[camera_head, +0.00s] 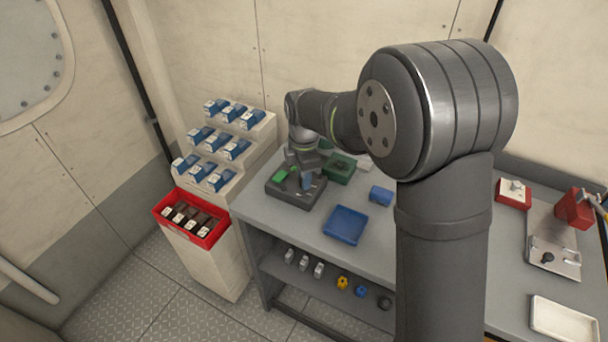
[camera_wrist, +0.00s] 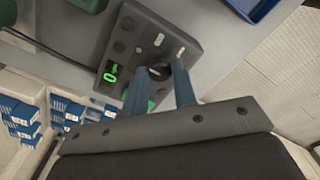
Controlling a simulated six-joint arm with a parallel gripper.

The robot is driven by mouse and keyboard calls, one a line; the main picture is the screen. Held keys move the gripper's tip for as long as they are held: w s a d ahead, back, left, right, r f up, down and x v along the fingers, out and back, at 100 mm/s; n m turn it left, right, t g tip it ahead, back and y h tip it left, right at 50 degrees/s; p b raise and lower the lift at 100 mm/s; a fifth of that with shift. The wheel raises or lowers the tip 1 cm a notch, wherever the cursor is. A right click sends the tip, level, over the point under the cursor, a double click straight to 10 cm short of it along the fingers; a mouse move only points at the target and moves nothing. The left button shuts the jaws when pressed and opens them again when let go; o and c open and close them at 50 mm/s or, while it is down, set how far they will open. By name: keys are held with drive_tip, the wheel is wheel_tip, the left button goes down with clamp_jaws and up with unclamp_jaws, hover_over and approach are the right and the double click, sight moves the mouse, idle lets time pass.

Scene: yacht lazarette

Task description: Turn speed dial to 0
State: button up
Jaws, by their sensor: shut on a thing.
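The dark grey control box (camera_head: 296,197) lies at the left end of the bench, below my wrist. In the wrist view the box (camera_wrist: 187,42) has several small knobs and pale switches on its top. A lit green display (camera_wrist: 111,73) appears to show a 0, seen tilted. More green shows partly hidden behind a finger. My gripper (camera_wrist: 161,68) points down at the box, its two blue fingers on either side of a dark dial (camera_wrist: 156,86) with a pale mark. It is shut on this dial, which the fingers partly hide. No dial lettering is legible.
A green box (camera_head: 338,170) stands close behind the control box. A blue tray (camera_head: 346,225) and a small blue box (camera_head: 381,195) lie to the right. A stepped rack (camera_head: 262,133) of blue packets and a red bin (camera_head: 212,238) stand at left. The bench front is clear.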

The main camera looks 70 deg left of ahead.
idle(0.3)
drive_tip(key=o, duration=1)
wheel_tip(320, 180, up, 18)
drive_tip(key=shift+f, duration=0.25)
drive_tip(key=shift+f, duration=0.15)
wheel_tip(320, 180, down, 17)
drive_tip(key=shift+f, duration=0.15)
idle(0.5)
